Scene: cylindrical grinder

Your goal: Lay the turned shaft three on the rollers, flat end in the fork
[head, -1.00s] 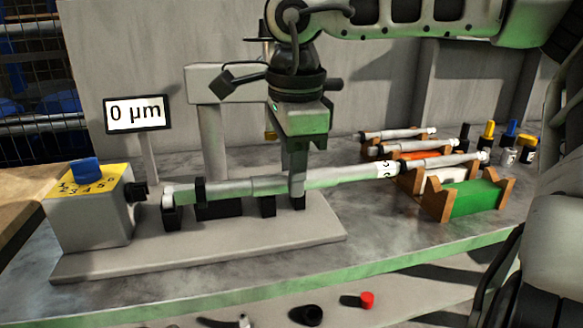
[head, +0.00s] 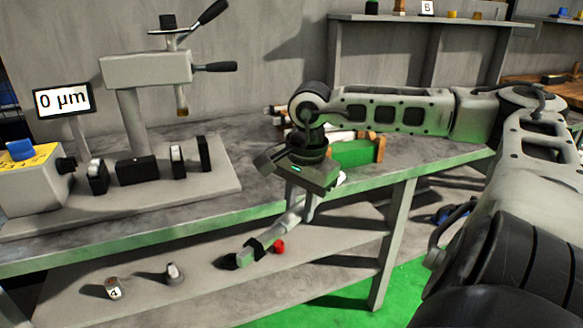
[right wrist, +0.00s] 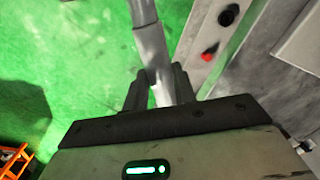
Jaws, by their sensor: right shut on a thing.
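My right gripper (head: 308,205) is shut on a pale, stepped turned shaft (head: 285,222). The gripper hangs in front of the table's front edge, and the shaft slants down to the left over the lower shelf. In the right wrist view the shaft (right wrist: 150,45) passes between the fingers (right wrist: 158,88). The black supports (head: 177,161) on the grey base plate (head: 215,188) stand empty at the left; which one is the fork is unclear. My left gripper is not in view.
The display (head: 62,100) reads 0 µm above a box with a blue knob (head: 20,150). A column with levers (head: 145,70) stands behind the supports. A green rack (head: 350,152) is partly behind my right arm. A red cap (head: 279,247) lies on the lower shelf.

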